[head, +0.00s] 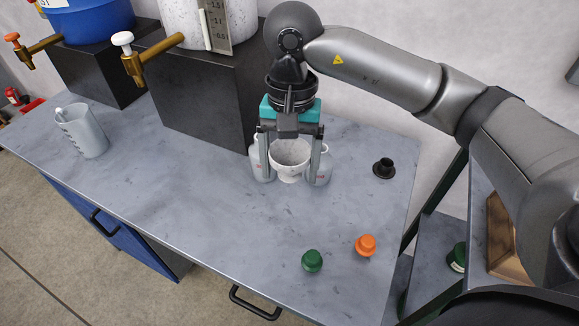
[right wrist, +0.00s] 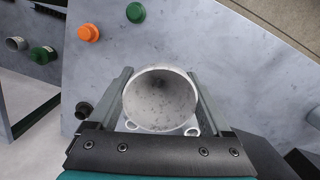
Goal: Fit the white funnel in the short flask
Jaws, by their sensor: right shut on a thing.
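My right gripper (head: 291,163) points down and is shut on the white funnel (head: 290,152), with one finger on each side of its bowl. The funnel looks upright, mouth up; in the right wrist view its round mouth (right wrist: 160,97) lies between the fingers. Two whitish flasks stand by the fingers, a left one (head: 261,167) and a right one (head: 321,170), both partly hidden. I cannot tell which is the short one. The funnel's lower end is in front of them, and I cannot tell whether it touches either. My left gripper is not in view.
A black stopper (head: 383,168), an orange one (head: 366,245) and a green one (head: 312,261) stand on the grey bench's right side. A grey jug (head: 82,131) stands at left. A dark block (head: 205,95) with a tapped white container (head: 180,22) rises behind. The bench's middle left is clear.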

